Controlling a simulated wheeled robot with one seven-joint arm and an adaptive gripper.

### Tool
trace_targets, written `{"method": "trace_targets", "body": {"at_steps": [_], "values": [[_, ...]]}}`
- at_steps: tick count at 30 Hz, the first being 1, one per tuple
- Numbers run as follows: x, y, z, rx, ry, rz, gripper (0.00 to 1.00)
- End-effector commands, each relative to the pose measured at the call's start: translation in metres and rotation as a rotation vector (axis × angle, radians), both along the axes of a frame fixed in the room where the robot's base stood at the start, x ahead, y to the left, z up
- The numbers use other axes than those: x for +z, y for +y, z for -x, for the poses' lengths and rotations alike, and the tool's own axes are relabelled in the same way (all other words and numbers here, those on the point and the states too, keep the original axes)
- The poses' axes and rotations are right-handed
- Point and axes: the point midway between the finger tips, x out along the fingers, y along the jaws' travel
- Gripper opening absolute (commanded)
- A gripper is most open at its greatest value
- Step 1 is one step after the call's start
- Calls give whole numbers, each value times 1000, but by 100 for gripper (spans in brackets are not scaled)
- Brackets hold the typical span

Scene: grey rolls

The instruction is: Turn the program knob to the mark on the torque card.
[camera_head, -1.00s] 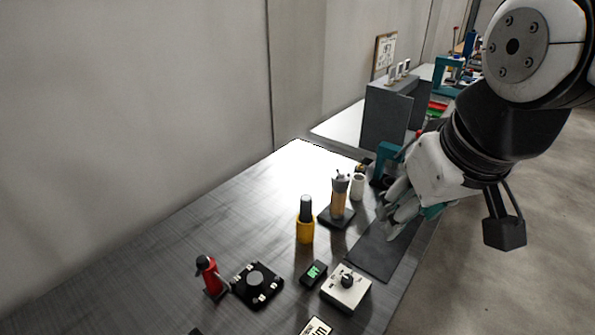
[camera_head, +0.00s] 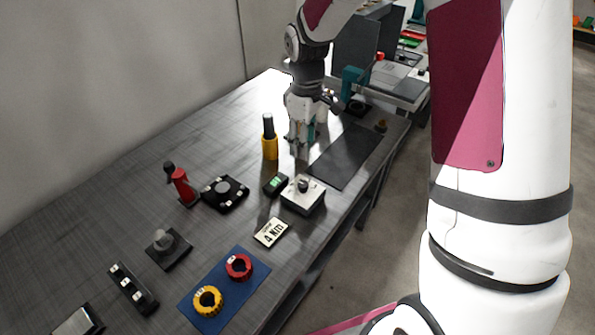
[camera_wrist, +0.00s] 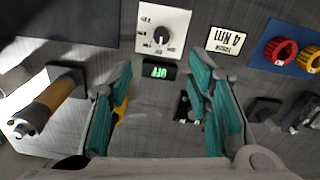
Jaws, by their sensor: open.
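The program knob (camera_head: 303,185) is a dark knob on top of a pale box (camera_head: 302,199) near the table's right edge. In the wrist view the knob (camera_wrist: 161,36) sits on a light face with printed marks around it. The torque card (camera_head: 270,232) lies flat beside the box and reads 4 Nm; it shows upside down in the wrist view (camera_wrist: 228,40). My gripper (camera_head: 303,150) points down behind the box, apart from the knob. Its teal-padded fingers (camera_wrist: 160,105) are open with nothing between them.
A small display (camera_head: 275,184) with green characters lies left of the box. A blue mat (camera_head: 226,287) holds red and yellow rings. A dark mat (camera_head: 345,156) lies to the right.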

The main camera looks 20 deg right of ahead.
Motion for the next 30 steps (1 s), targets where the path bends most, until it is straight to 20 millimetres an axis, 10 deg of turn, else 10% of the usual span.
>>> {"method": "trace_targets", "body": {"at_steps": [30], "values": [[-147,1,-6,32,19,-7,45]]}}
